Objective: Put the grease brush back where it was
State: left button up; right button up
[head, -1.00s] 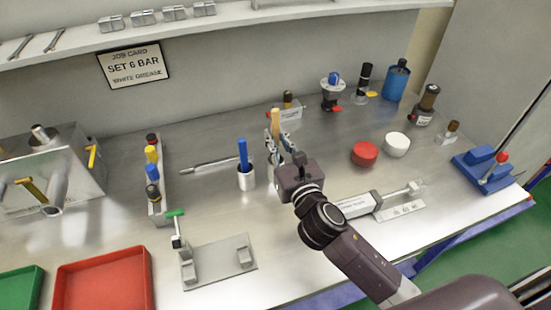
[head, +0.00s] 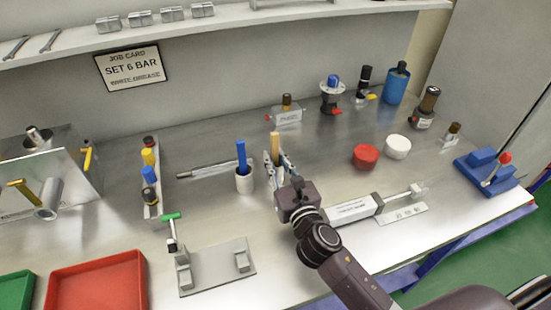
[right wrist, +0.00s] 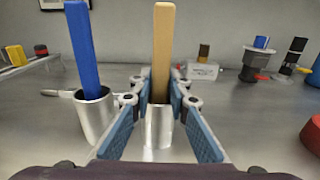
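A brush with a tan wooden handle (head: 275,146) stands upright in a metal cup (right wrist: 158,130); its lower end is hidden inside. The tan handle (right wrist: 162,50) shows tall in the right wrist view. My right gripper (head: 276,163) is around the handle and cup, one finger on each side. In the head view the cup is mostly hidden by the fingers. A blue-handled brush (head: 241,156) stands in a second cup (head: 244,184) just left. My left gripper is not in view.
A cylinder with a rod (head: 352,209) lies just right of my right gripper. A grey fixture plate (head: 217,268) is at front left. Red (head: 365,155) and white (head: 397,148) round containers stand at right. A grey bar tool (head: 205,169) lies behind the blue brush.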

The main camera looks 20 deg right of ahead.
jog(key=shift+o, duration=1.4)
jog(key=shift+r, duration=0.15)
jog(key=s+b, duration=0.1)
jog(key=s, duration=0.4)
jog(key=s+b, duration=0.1)
jog(key=s, duration=0.5)
jog(key=shift+d, duration=0.2)
jog(key=shift+s+r+b, duration=0.15)
jog(key=shift+s+b, duration=0.15)
jog(key=shift+s, duration=0.25)
jog(key=shift+r, duration=0.1)
